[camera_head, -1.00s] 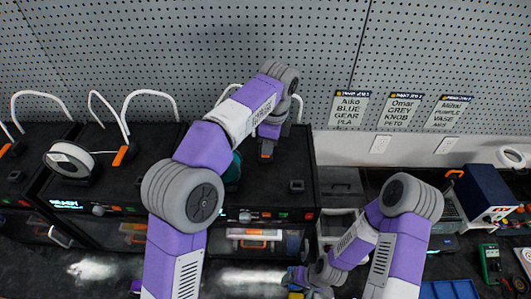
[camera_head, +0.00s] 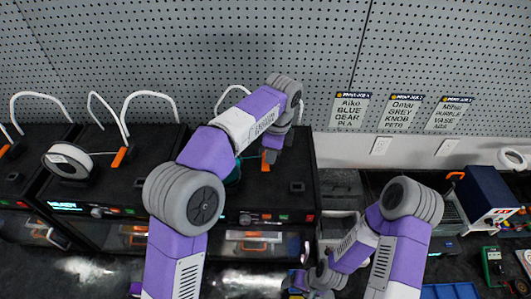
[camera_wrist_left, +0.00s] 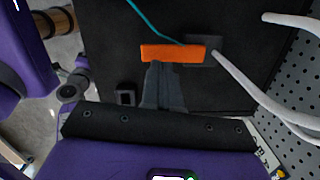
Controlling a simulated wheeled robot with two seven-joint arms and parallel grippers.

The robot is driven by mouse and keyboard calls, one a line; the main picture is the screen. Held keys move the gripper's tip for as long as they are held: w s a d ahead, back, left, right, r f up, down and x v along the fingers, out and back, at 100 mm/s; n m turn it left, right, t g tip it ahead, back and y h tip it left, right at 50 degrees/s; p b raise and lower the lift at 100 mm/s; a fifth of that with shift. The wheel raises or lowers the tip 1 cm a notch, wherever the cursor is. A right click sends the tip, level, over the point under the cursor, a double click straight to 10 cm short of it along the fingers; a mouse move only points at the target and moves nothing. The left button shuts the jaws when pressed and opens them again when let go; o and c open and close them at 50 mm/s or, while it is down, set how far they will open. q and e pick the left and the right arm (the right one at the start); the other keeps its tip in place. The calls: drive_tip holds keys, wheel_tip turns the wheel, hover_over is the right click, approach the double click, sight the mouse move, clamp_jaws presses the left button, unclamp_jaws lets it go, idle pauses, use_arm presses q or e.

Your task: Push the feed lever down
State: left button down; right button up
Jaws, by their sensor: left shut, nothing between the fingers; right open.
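The orange feed lever (camera_wrist_left: 173,54) sits on the black top of a printer. In the left wrist view it lies just beyond my left fingertips, beside a dark block. In the head view a bit of the orange lever (camera_head: 267,156) shows below my left wrist. My left gripper (camera_wrist_left: 163,66) is shut and empty, its tips at the lever's near edge; I cannot tell whether they touch it. My right gripper (camera_head: 318,282) is open, low in the middle of the head view, before the bench, partly hidden by its own arm.
The middle printer carries another orange lever (camera_head: 120,157) and a white filament spool (camera_head: 68,162). White guide tubes (camera_head: 150,97) arch up near the grey pegboard (camera_head: 440,50). A blue machine (camera_head: 485,195) and a blue tray (camera_head: 450,290) stand at the right.

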use_arm(q)
drive_tip(key=shift+s+d+r, duration=0.1)
drive_tip(key=shift+d+r, duration=0.1)
drive_tip(key=shift+d, duration=0.35)
drive_tip(key=shift+s+d+r, duration=0.1)
drive_tip(key=shift+d+r, duration=0.05)
drive_tip(key=shift+d, duration=0.4)
drive_tip(key=shift+w+r, duration=0.1)
wheel_tip(320, 180, up, 7)
drive_tip(key=shift+d+r, duration=0.15)
drive_tip(key=shift+d, duration=0.25)
